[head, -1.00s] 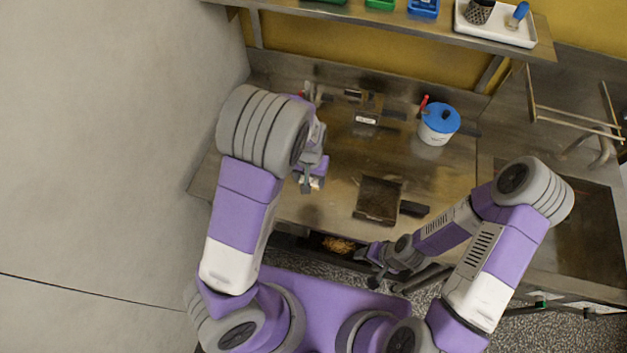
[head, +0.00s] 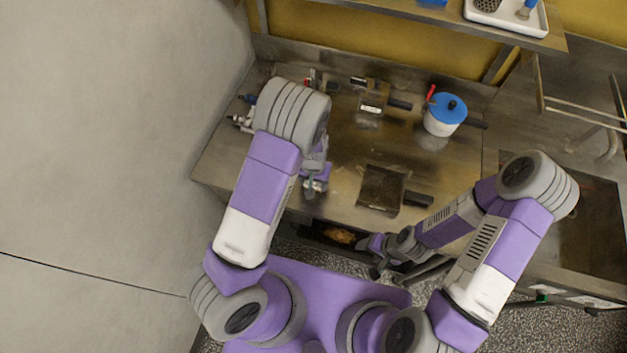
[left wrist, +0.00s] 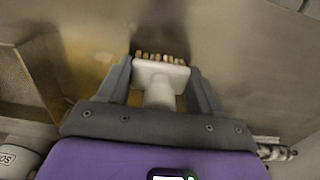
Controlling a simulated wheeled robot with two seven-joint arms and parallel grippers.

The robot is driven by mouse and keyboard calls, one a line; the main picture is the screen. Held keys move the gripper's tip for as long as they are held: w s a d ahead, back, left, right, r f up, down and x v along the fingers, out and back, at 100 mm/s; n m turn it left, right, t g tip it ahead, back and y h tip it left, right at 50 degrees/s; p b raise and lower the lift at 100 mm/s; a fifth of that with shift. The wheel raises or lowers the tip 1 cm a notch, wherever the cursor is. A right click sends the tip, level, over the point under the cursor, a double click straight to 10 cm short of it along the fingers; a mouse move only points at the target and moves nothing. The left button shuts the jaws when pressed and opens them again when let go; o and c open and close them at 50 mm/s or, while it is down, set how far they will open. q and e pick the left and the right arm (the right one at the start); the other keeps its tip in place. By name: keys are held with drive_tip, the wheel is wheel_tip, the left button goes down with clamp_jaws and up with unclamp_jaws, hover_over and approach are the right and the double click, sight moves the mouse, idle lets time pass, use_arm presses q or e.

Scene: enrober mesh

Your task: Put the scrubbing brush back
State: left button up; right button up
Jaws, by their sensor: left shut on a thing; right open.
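The scrubbing brush (left wrist: 160,75) is white with a row of pale tan bristles, and it shows in the left wrist view. My left gripper (left wrist: 162,85) is shut on it, one dark finger on each side. The bristles point away from the palm. In the head view, my left gripper (head: 313,188) is over the front left part of the steel worktop (head: 335,150); the brush is mostly hidden there by the arm. My right gripper (head: 376,268) is open and empty, low in front of the worktop's front edge.
A white pot with a blue lid (head: 443,118) stands back right. A dark square pan (head: 381,189) lies near the front, a smaller one (head: 372,102) behind. A white tray (head: 540,37) is on the upper shelf. Items (head: 243,121) lie at left. A sink (head: 585,230) is right.

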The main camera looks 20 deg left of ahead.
use_arm(q)
drive_tip(key=shift+f, duration=0.2)
drive_tip(key=o, duration=1.4)
drive_tip(key=shift+r, duration=0.1)
drive_tip(key=shift+r, duration=0.1)
drive_tip(key=shift+r, duration=0.35)
wheel_tip(320, 180, up, 12)
drive_tip(key=shift+s+f+p, duration=0.1)
drive_tip(key=shift+f+p, duration=0.15)
drive_tip(key=shift+p, duration=0.45)
